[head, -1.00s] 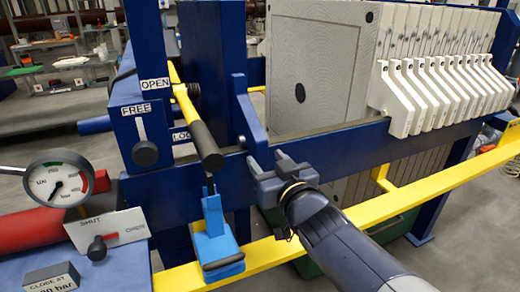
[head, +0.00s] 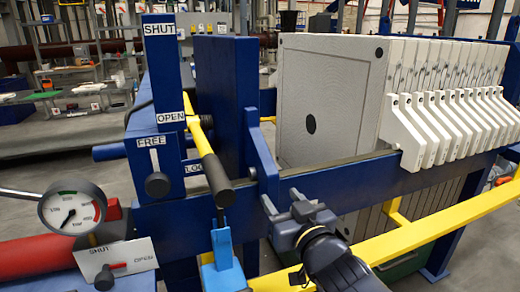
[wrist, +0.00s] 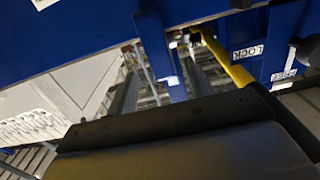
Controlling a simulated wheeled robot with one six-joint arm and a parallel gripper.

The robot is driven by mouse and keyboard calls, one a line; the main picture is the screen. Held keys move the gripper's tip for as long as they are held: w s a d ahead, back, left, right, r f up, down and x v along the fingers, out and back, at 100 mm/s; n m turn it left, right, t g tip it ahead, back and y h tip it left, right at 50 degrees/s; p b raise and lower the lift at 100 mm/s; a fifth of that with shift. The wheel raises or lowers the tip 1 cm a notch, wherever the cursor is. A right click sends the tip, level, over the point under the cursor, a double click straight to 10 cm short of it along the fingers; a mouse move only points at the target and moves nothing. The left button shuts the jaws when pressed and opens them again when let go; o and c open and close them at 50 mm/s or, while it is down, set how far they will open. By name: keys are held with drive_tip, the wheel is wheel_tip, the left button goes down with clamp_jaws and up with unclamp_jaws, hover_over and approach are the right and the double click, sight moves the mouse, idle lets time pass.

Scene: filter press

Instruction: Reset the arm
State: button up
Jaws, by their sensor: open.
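My gripper (head: 283,202) is open and empty in the head view, in front of the press's blue side rail (head: 345,183). It is right of the yellow lever (head: 204,146) with its dark grip and apart from it. I cannot tell how far it is from the rail. My dark wrist and forearm run down to the lower right.
A pale filter plate (head: 332,95) and a row of white plates (head: 450,125) stand at the right. A yellow rail (head: 445,222) crosses low in front. At the left are a pressure gauge (head: 72,216), a red cylinder (head: 40,248) and a FREE-marked slider (head: 157,185).

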sight(266, 179)
drive_tip(key=b+x, duration=0.1)
drive_tip(key=x, duration=0.8)
drive_tip(key=shift+w+f, duration=0.1)
drive_tip(key=shift+d, duration=0.25)
drive_tip(key=shift+a, duration=0.1)
